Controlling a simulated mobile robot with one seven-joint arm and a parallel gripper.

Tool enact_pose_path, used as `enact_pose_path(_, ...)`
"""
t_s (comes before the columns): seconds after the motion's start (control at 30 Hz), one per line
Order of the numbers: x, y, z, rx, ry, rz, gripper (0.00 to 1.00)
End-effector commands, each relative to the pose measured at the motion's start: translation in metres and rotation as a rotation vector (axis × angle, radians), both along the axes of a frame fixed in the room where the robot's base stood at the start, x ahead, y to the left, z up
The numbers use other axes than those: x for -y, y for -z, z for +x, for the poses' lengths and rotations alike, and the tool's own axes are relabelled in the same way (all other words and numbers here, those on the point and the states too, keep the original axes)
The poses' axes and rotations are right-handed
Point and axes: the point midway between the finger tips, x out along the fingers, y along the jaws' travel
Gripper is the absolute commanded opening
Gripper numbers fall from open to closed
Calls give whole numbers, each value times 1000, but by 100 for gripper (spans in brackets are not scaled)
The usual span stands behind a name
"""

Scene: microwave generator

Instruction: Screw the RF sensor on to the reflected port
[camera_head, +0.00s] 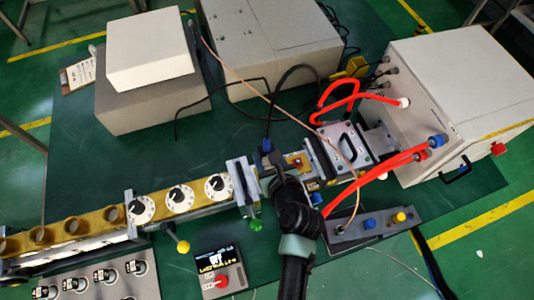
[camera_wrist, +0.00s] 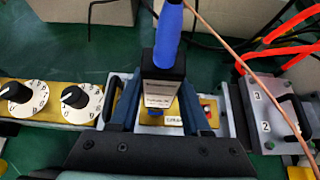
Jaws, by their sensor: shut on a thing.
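The sensor stands roughly upright over a gold plate (camera_wrist: 148,122) on the waveguide line. Its lower end and any port under it are hidden, so I cannot tell whether it touches. A small red mark (camera_wrist: 207,111) shows on the plate to its right. In the head view my gripper (camera_head: 275,165) is over the middle of the line, beside the red-marked plate (camera_head: 296,163), with the sensor's blue top (camera_head: 267,146) showing.
White numbered dials (camera_head: 180,198) stand to the left. A grey block with a handle (camera_head: 343,148) and red hoses (camera_head: 370,175) are to the right. A copper-coloured cable (camera_wrist: 235,45) crosses close by. A display box (camera_head: 220,272) and a button panel (camera_head: 365,228) lie in front.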

Motion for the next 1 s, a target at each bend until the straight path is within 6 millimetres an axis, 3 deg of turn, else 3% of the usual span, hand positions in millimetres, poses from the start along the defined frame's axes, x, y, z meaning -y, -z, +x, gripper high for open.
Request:
enact_pose_path(0.93, 0, 12, 0, 1, 1, 1, 0)
enact_pose_path(0.97, 0, 12, 0, 1, 1, 1, 53)
enact_pose_path(1.0, 0, 11, 0, 1, 1, 1, 60)
